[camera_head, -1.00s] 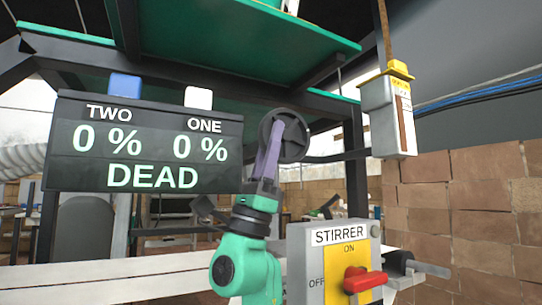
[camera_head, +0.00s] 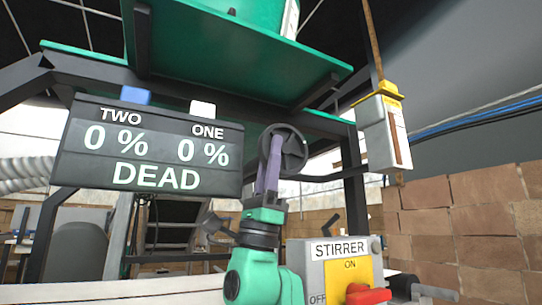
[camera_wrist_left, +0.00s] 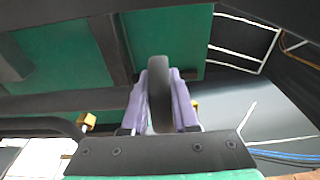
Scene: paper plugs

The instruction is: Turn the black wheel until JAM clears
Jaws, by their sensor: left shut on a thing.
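The black wheel (camera_head: 295,147) stands near the middle of the head view, below the green platform. My left gripper (camera_head: 270,165) comes up from below, its purple fingers at the wheel's left side. The black display (camera_head: 150,150) reads TWO 0 %, ONE 0 % and DEAD. The word JAM does not show on it. My right gripper is not in view.
A grey STIRRER box (camera_head: 312,267) with a red handle (camera_head: 367,293) stands at the lower right of my left arm. A grey box with a yellow top (camera_head: 385,130) hangs at the right. A dark frame post (camera_head: 355,200) stands behind. A brick wall (camera_head: 460,215) closes the right side.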

